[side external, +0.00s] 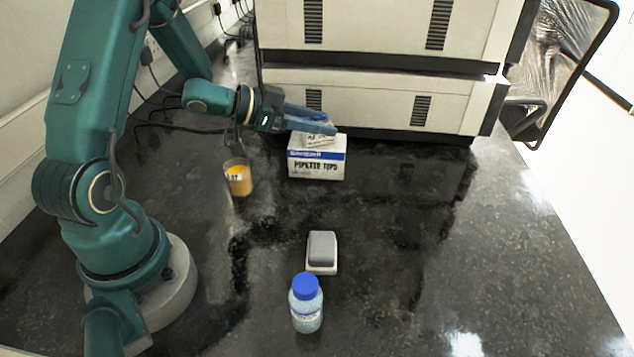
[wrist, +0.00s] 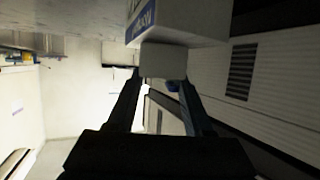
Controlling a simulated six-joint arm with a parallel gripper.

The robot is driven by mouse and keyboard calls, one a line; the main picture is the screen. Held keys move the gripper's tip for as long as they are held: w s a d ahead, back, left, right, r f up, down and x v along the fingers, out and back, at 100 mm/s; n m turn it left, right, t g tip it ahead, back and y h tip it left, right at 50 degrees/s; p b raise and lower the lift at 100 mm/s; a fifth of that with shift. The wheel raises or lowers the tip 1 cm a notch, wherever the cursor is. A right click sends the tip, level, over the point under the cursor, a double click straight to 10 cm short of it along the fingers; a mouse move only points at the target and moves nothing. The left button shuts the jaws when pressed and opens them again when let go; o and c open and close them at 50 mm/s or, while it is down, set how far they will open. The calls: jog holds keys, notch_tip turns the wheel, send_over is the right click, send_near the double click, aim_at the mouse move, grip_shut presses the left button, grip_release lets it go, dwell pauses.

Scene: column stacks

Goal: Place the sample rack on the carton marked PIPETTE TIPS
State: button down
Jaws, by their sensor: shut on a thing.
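The carton marked PIPETTE TIPS (side external: 317,168) is white with a blue band and stands on the dark bench in front of the large instrument. My gripper (side external: 317,127) is at the carton's top, its fingers shut on a small pale block that I take to be the sample rack (side external: 318,139). The fingers partly hide it. In the wrist view the pale rack (wrist: 163,61) sits between the fingertips (wrist: 160,78), with the carton (wrist: 190,22) right beyond it. The rack overlaps the carton in both views; I cannot tell whether it touches the carton's top.
A grey-topped white box (side external: 321,252) and a blue-capped bottle (side external: 306,304) stand nearer the camera. The large beige instrument (side external: 375,103) rises close behind the carton. The bench's right side is clear.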

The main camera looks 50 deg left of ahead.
jog(key=shift+f, duration=0.15)
jog(key=shift+c, duration=1.5)
grip_release()
